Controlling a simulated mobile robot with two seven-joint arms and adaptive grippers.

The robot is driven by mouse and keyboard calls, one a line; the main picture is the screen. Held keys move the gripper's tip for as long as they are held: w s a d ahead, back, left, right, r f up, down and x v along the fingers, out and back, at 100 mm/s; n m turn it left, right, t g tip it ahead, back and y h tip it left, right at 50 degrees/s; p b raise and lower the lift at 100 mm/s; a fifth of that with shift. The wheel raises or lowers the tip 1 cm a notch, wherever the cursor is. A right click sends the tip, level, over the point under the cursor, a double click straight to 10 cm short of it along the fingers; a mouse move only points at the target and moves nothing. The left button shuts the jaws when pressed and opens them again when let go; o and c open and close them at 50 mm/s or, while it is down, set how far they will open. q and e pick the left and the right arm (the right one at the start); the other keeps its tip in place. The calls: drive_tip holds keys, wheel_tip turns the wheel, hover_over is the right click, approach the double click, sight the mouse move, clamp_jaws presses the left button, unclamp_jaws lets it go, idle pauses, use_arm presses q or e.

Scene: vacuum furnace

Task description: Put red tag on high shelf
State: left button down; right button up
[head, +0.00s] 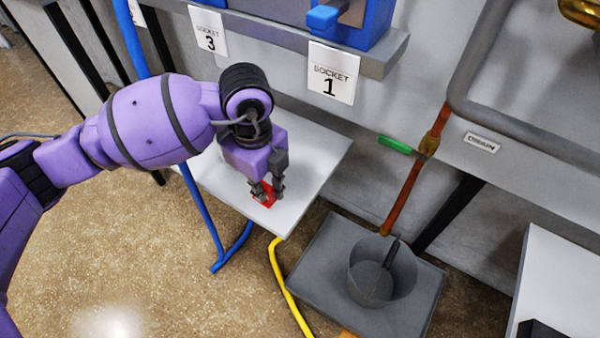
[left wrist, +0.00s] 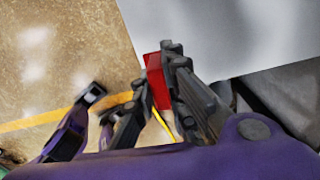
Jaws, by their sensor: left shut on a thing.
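The red tag (head: 268,196) is at the fingertips of my left gripper (head: 267,192), over the white shelf board (head: 315,155) below the sockets. In the left wrist view the red tag (left wrist: 155,80) sits between the fingers of the left gripper (left wrist: 158,88), which is shut on it. The fingers hide part of the tag. I cannot tell whether the tag touches the board. Which surface is the high shelf is unclear from these views.
Socket 3 (head: 209,32) and socket 1 (head: 332,73) labels hang from a grey ledge above the board. A grey bucket (head: 381,275) stands on a dark platform (head: 320,262) at lower right. A blue cable (head: 196,205) and yellow cable (head: 279,275) run nearby.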

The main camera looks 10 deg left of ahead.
use_arm(q)
drive_tip(key=f, duration=0.1)
drive_tip(key=w+f, duration=0.1)
drive_tip(key=f, duration=0.1)
drive_tip(key=shift+a+f, duration=0.1)
drive_tip(key=shift+a, duration=0.1)
drive_tip(key=shift+w+a+f+b, duration=0.15)
drive_tip(key=shift+f+b, duration=0.15)
drive_tip(key=shift+f, duration=0.35)
drive_tip(key=shift+f, duration=0.1)
drive_tip(key=shift+f, duration=0.1)
drive_tip(key=c, duration=1.8)
unclamp_jaws()
drive_tip(key=shift+o, duration=0.2)
